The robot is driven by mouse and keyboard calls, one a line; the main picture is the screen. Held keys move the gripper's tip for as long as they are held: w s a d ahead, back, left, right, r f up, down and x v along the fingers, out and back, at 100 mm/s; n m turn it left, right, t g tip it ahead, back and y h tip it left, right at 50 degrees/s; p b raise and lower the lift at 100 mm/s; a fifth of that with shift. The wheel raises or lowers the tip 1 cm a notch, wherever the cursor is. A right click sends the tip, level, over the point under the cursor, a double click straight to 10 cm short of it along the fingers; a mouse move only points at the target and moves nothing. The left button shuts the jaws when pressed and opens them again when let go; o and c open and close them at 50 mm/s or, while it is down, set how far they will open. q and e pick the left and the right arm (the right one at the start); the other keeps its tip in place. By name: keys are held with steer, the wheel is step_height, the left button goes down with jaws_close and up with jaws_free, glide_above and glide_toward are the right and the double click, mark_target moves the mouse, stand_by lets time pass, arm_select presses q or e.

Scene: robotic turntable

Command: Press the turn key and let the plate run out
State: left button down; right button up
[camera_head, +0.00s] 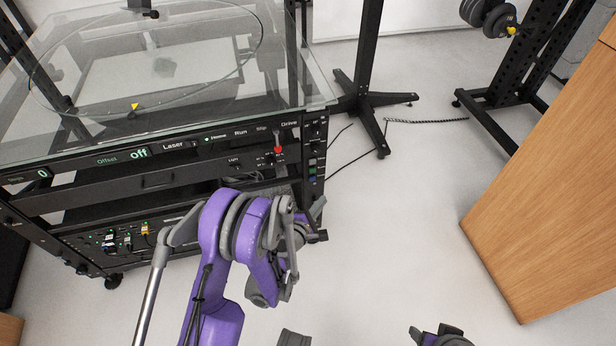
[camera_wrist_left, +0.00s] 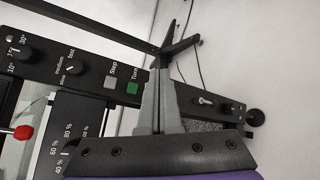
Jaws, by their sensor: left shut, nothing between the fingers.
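In the head view my left gripper (camera_head: 318,207) is by the rack's right front corner, below the key panel (camera_head: 314,150). The round plate (camera_head: 255,50) shows under clear glass, with a yellow marker (camera_head: 135,107) near its front. The "Home" lamp looks lit; "Run" looks unlit.
A red-knobbed lever (camera_head: 278,149) stands out from the rack front, left of the keys. Speed and angle knobs share the key panel. A black stand (camera_head: 380,125), cables and a wooden cabinet (camera_head: 545,190) are to the right, with clear floor between.

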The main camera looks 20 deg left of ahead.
mark_target(312, 171)
arm_select(q)
steer(key=shift+a, duration=0.15)
steer(key=w+a+p, duration=0.1)
steer(key=w+a, duration=0.3)
steer(key=w, duration=0.3)
steer(key=shift+w+a, duration=0.15)
steer(key=shift+a, duration=0.25)
stand_by(2.1)
steer(key=shift+w+a, duration=0.25)
steer(key=shift+w, duration=0.1)
steer(key=shift+w+a, duration=0.2)
steer(key=shift+w, duration=0.15)
stand_by(0.7)
steer(key=shift+s, duration=0.1)
steer(key=shift+s+d, duration=0.5)
steer(key=shift+s, duration=0.15)
